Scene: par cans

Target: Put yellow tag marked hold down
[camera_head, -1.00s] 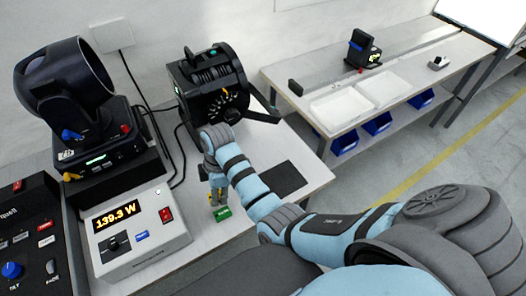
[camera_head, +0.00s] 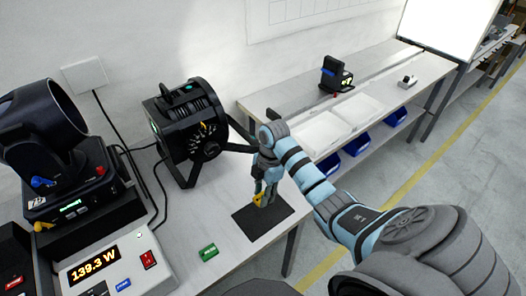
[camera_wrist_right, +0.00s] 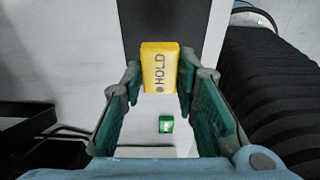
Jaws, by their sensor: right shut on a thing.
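The yellow tag (camera_wrist_right: 159,67), lettered HOLD, is between the fingertips of my right gripper (camera_head: 262,197), which is shut on it. In the head view the tag (camera_head: 258,200) shows as a small yellow piece below the fingers, over the dark rectangular mat (camera_head: 256,224). How far it is above the mat is hard to tell. A green tag (camera_head: 208,252) lies on the white bench, left of the mat; it also shows in the right wrist view (camera_wrist_right: 166,124). My left gripper is not in view.
A black par can (camera_head: 188,120) stands on the bench behind and left of my right gripper. A moving-head light (camera_head: 45,135) and a power meter (camera_head: 110,272) reading 139.3 W are at left. A second bench (camera_head: 290,92) with white trays is behind. Bare bench surrounds the green tag.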

